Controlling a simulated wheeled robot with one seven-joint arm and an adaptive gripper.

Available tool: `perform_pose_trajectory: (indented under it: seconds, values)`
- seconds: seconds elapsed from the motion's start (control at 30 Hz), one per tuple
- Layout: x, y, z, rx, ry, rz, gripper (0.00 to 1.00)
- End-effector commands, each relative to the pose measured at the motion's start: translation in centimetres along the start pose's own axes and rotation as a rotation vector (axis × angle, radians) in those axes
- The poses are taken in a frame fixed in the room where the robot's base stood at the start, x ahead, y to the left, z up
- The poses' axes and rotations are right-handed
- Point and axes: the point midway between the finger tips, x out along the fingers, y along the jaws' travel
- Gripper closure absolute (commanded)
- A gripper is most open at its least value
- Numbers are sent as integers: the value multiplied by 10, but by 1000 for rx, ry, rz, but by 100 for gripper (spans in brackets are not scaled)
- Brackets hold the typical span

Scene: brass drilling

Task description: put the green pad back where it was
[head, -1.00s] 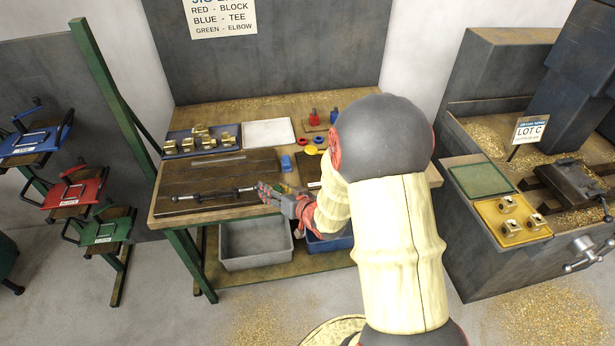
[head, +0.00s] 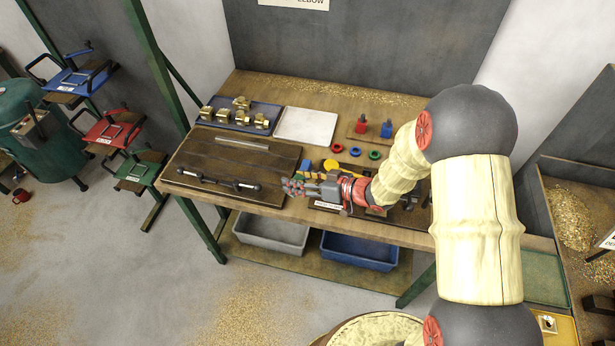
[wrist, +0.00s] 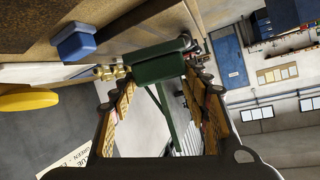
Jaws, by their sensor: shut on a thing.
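My gripper (head: 292,188) is low over the front of the bench, by the right edge of the left dark board. In the wrist view its fingers (wrist: 155,72) are shut on the green pad (wrist: 158,63), a dark green block across the fingertips.
The left dark board (head: 225,165) carries a black bar with knobs. A blue tray (head: 230,126) of brass parts and a white tray (head: 306,125) stand behind. Red, blue and green rings (head: 355,151) lie behind the gripper. My forearm covers part of the right board.

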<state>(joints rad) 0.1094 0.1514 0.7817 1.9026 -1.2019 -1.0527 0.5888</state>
Motion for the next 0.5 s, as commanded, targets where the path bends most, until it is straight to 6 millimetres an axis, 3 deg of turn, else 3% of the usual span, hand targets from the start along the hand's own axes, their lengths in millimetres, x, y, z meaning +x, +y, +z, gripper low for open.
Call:
perform_pose_trajectory:
  seconds: [0.27,0.5]
  values:
    - [4,3,10,-13,0,5,83]
    - [14,9,31,-13,0,5,83]
